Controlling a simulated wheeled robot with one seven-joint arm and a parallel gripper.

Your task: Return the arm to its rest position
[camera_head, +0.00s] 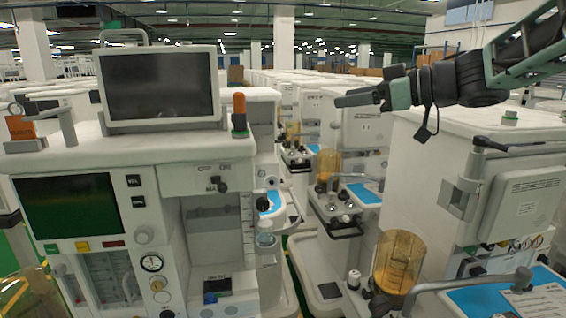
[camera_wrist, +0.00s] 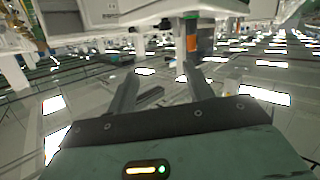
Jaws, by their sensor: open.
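My gripper (camera_head: 357,98) is at the upper right in the head view, at the end of my arm, which reaches in from the right edge and points left. It is in the air above the carts and holds nothing. In the wrist view the two dark fingers of my gripper (camera_wrist: 160,92) stand apart with an empty gap between them. The wrist picture appears turned over, with ceiling lights low in it and cart parts along its top.
An anaesthesia cart with a dark monitor (camera_head: 159,84) stands at the left. Another white cart (camera_head: 410,180) stands below my arm at the right, with an amber canister (camera_head: 399,262) beside it. More carts fill the aisle behind. The air around my gripper looks clear.

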